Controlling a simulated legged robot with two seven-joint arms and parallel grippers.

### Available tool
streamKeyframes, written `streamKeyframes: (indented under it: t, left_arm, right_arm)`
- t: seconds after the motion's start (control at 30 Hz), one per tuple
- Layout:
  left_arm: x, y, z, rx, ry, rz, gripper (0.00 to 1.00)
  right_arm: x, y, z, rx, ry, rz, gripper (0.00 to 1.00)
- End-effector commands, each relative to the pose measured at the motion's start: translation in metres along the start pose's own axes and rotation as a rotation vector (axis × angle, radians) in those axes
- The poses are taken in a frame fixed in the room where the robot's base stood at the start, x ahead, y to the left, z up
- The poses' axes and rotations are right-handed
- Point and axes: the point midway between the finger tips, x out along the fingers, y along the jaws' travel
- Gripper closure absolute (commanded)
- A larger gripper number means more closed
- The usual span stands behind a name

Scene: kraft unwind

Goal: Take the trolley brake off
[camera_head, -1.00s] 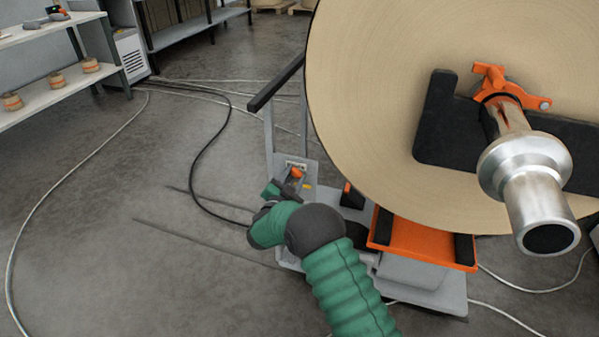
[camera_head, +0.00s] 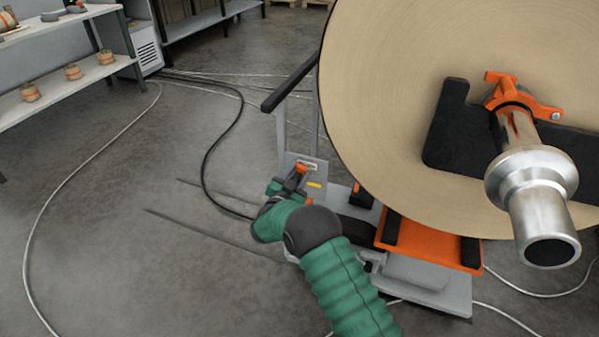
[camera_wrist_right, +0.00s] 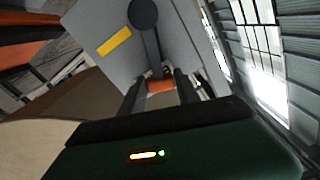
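The trolley (camera_head: 430,290) carries a large tan roll on its right side. The brake lever is dark with an orange grip (camera_head: 302,168), on a grey panel (camera_head: 318,178) at the trolley's near left. In the right wrist view the lever (camera_wrist_right: 152,42) runs from a round dark pivot down to the orange grip (camera_wrist_right: 160,86). My right gripper (camera_head: 291,182) is at this lever. In the wrist view its two dark fingers (camera_wrist_right: 161,88) sit on either side of the orange grip and appear to touch it. My left gripper is not in view.
The roll (camera_head: 390,120) and its metal shaft (camera_head: 540,200) overhang the trolley to the right. A black-topped push handle (camera_head: 290,82) rises behind the panel. Cables (camera_head: 205,165) lie on the floor to the left. Shelves (camera_head: 60,88) stand at the far left.

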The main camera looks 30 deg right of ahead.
Motion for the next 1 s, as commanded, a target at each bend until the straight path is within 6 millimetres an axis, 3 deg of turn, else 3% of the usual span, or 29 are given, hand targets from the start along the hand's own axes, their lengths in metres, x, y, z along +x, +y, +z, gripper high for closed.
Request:
streamKeyframes:
  t: [0.03,0.13,0.43,0.53,0.67,1.0]
  left_arm:
    - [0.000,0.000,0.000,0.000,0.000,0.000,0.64]
    - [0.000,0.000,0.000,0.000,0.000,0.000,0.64]
    - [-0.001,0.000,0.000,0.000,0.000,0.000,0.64]
    - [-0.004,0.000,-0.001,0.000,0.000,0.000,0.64]
    - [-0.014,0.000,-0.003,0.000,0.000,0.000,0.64]
    - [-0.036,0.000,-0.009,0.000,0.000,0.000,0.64]
  right_arm:
    - [-0.001,0.000,0.003,-0.001,-0.004,-0.001,0.55]
    - [-0.001,0.000,0.001,0.000,0.000,0.000,0.42]
    - [-0.001,0.000,-0.002,0.002,0.005,0.000,0.42]
    - [-0.010,-0.001,-0.004,0.002,0.004,-0.001,0.42]
    - [-0.038,-0.003,-0.005,0.001,0.001,-0.002,0.42]
    - [-0.135,-0.002,-0.002,-0.001,0.002,-0.004,0.42]
